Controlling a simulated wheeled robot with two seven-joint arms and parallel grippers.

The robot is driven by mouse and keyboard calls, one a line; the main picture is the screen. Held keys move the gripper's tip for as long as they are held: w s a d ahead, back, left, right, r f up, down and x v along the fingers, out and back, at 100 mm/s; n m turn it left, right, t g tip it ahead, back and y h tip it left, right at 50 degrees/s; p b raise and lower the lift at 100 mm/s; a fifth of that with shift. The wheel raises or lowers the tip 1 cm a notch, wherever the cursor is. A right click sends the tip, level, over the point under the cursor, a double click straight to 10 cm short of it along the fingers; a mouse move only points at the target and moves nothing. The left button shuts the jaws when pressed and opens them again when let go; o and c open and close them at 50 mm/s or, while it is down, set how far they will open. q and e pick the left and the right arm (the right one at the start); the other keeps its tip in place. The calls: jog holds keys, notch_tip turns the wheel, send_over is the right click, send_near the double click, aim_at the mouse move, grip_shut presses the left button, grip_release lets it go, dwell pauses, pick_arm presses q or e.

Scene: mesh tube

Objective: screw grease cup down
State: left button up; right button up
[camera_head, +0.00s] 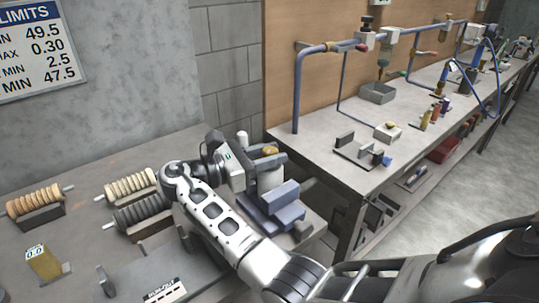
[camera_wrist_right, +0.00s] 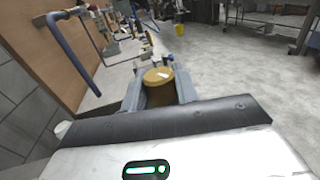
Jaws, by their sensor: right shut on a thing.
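The grease cup is a brass, round-topped piece (camera_wrist_right: 158,77) between the two grey fingers of my right gripper (camera_wrist_right: 160,92) in the right wrist view. In the head view, only the brass top of the grease cup (camera_head: 270,149) shows beside my right gripper (camera_head: 267,163), above a blue-grey block-like fixture (camera_head: 285,205). The right gripper is shut on the cup. Its lower part and its thread are hidden by the gripper. My left gripper is not in view.
Spools on racks (camera_head: 130,186), a yellow block with a display (camera_head: 44,262) and a labelled plate (camera_head: 165,291) are on the left bench. The right bench (camera_head: 330,185) carries blue pipework (camera_head: 297,90), a grey tray (camera_head: 377,93) and small parts. A gap separates the benches.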

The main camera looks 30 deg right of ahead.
jog(key=m+g+b, duration=0.2)
jog(key=g, duration=0.1)
jog(key=shift+f+y, duration=0.2)
jog(key=shift+y, duration=0.2)
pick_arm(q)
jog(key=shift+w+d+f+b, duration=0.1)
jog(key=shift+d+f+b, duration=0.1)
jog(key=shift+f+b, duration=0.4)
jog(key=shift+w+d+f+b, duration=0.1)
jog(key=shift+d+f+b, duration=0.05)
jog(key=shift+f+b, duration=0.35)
pick_arm(e)
jog(key=shift+m+g+y, duration=0.5)
jog(key=shift+m+g, duration=0.4)
jog(key=shift+g, duration=0.4)
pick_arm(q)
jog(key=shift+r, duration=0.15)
pick_arm(e)
jog(key=shift+r+g, duration=0.15)
jog(key=shift+g, duration=0.15)
jog(key=o, duration=1)
jog(key=shift+c, duration=0.2)
